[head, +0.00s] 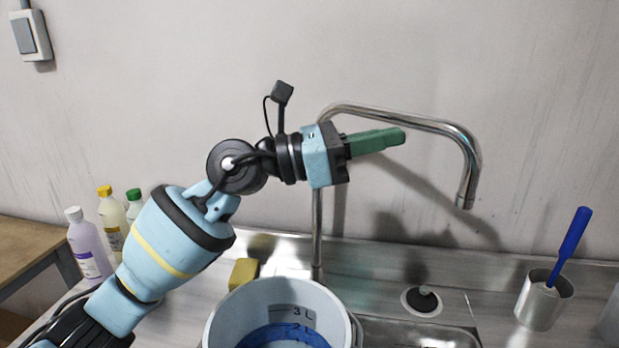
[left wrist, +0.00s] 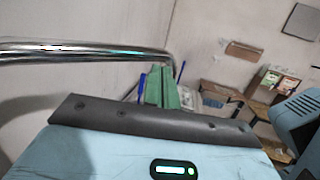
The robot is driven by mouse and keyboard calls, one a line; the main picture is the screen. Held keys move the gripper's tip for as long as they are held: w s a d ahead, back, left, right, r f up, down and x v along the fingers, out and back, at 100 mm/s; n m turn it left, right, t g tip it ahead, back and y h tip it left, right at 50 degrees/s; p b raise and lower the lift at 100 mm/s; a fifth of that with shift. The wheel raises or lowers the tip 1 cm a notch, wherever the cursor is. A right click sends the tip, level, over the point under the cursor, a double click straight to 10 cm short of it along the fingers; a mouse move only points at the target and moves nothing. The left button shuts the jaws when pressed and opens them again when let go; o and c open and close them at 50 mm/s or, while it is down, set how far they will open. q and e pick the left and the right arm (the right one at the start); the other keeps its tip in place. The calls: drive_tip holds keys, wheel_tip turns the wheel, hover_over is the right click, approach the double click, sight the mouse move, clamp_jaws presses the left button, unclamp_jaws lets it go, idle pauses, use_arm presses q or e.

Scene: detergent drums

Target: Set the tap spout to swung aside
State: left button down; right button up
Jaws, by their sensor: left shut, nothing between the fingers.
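The tap spout (head: 410,118) is a curved metal pipe. It rises from an upright post behind the bucket and arches to the right, with its outlet (head: 465,198) hanging down over the sink side. My left gripper (head: 403,136) has green fingers, which are shut and empty. In the head view they lie just below the spout's horizontal part; I cannot tell whether they touch it. In the left wrist view the spout (left wrist: 70,54) crosses the upper left, close to the green fingers (left wrist: 162,88). My right gripper is not in view.
A bucket (head: 224,316) with litre marks stands in front of the post, a yellow sponge (head: 243,272) beside it. A metal cup (head: 541,302) with a blue-handled brush (head: 572,238) stands at right. Several bottles (head: 88,246) stand at left. A black plug (head: 424,299) lies near the sink (head: 415,335).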

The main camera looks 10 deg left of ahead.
use_arm(q)
drive_tip(key=s+a+f, duration=0.2)
drive_tip(key=s+a, duration=0.5)
drive_tip(key=s, duration=0.1)
drive_tip(key=shift+s, duration=0.25)
